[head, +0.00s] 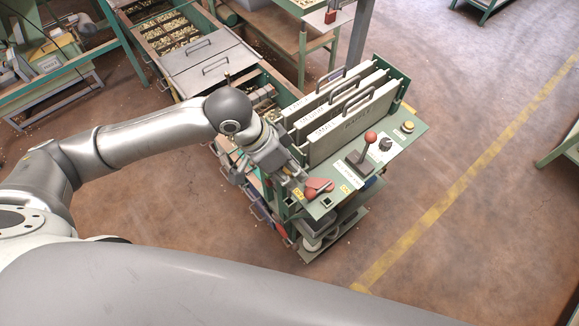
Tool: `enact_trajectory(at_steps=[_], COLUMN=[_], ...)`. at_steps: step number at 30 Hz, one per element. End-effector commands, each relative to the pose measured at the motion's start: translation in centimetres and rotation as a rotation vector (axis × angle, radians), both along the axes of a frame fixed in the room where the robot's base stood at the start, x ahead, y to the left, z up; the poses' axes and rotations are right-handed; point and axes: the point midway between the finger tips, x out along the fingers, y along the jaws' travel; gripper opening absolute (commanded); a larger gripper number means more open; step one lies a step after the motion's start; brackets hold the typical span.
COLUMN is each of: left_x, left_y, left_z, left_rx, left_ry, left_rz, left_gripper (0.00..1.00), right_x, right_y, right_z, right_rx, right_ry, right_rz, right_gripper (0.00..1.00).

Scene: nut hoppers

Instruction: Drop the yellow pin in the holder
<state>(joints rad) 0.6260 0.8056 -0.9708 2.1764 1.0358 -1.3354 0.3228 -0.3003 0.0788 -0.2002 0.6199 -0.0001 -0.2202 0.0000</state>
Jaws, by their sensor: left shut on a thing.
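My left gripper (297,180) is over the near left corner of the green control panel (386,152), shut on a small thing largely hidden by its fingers. A small yellow patch (298,193) shows just below the fingertips; it looks like the yellow pin, but it is too small to tell it from a label. A red handle (320,187) lies on the panel just right of the fingertips. A small dark square opening (327,203) is in the panel's near edge; I cannot tell whether it is the holder. My right gripper is not in view.
Tall pale plates with handles (352,128) stand upright behind the panel. A red-knobbed lever (370,138), a dark knob (386,144) and a yellow button (407,127) rise from the panel. Nut hoppers (167,36) stand behind.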

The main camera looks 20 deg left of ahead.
Motion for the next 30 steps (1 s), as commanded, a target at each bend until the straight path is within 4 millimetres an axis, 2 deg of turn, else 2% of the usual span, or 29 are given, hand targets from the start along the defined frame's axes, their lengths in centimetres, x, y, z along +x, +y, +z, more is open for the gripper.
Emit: enact_trajectory(at_steps=[11, 22, 30], left_x=[0.0, 0.0, 0.0], left_y=[0.0, 0.0, 0.0], left_z=[-0.1, -1.6, -1.8], left_rx=[-0.001, 0.0, 0.0], left_ry=[0.0, 0.0, 0.0], left_rz=[-0.001, -0.001, -0.001], left_gripper=[0.01, 0.01, 0.01], right_x=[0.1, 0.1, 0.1], right_y=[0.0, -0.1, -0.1], right_z=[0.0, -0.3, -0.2], right_rx=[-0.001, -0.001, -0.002], right_ry=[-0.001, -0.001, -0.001], right_rz=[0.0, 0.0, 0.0], right_gripper=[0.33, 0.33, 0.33])
